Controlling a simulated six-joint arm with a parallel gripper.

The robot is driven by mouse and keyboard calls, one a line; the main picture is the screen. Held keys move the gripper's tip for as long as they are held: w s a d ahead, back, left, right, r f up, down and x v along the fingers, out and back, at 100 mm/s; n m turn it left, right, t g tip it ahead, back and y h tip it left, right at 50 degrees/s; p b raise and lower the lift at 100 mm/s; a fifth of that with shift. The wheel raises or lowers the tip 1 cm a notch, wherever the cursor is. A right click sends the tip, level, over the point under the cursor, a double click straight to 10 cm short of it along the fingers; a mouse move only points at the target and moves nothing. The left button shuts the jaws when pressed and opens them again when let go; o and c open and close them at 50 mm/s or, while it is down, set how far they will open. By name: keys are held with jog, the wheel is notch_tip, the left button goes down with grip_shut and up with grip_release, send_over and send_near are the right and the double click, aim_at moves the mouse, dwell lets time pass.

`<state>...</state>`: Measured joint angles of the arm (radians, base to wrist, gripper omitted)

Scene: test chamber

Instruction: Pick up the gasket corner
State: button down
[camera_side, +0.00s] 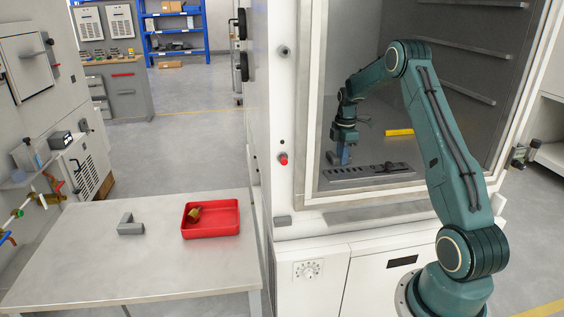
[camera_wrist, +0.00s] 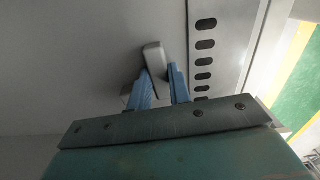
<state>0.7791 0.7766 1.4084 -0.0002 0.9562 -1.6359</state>
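My gripper (camera_side: 343,155) is inside the open test chamber, pointing down close to its floor. In the wrist view, the two blue fingers of my gripper (camera_wrist: 160,84) stand apart with a narrow gap. A light grey block (camera_wrist: 153,55), likely the gasket corner, shows at the fingertips, partly between them. The left finger hides part of it, and a small pale piece shows left of that finger. I cannot tell whether the fingers touch it. In the side view the block is mostly hidden by the gripper. Another grey L-shaped piece (camera_side: 131,225) lies on the table.
A slotted metal rail (camera_side: 350,174) lies along the chamber floor's front, close to the gripper; it also shows in the wrist view (camera_wrist: 204,45). A yellow bar (camera_side: 398,132) lies farther back. A red tray (camera_side: 211,234) holding a brownish part (camera_side: 195,213) stands on the table (camera_side: 90,270).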

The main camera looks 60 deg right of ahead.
jog(key=shift+r, duration=0.15)
notch_tip(320, 180, up, 20)
dwell(0.9)
jog(key=shift+a, duration=0.1)
dwell(0.5)
